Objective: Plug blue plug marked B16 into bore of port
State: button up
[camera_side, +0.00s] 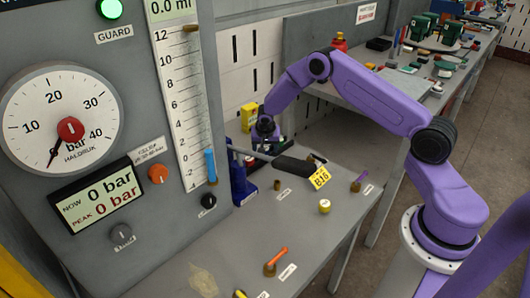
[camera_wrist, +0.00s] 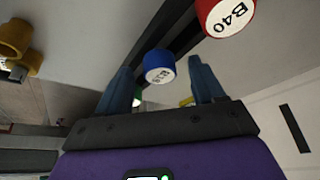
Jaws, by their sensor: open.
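The blue plug (camera_wrist: 160,66) shows in the wrist view as a short cylinder with a pale end face; its lettering is partly legible and starts with B. My gripper (camera_wrist: 160,70) is open, its two blue-grey fingers apart on either side of the plug in the picture; I cannot tell how deep the plug lies between them. In the side view my gripper (camera_side: 265,130) is beside the gauge panel, above the blue stand (camera_side: 241,186), and the plug cannot be made out there. A yellow tag marked B16 (camera_side: 320,178) hangs at a black handle (camera_side: 296,167). I cannot identify the port's bore.
Brass pieces (camera_wrist: 15,38) show at upper left. On the grey table stand a yellow cylinder (camera_side: 324,206) and an orange-topped brass piece (camera_side: 271,265). The gauge panel (camera_side: 150,205) borders the left.

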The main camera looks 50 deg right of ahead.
jog(key=shift+f, duration=0.2)
jog(key=c, duration=1.1)
jog(key=shift+c, duration=0.2)
jog(key=shift+r, duration=0.15)
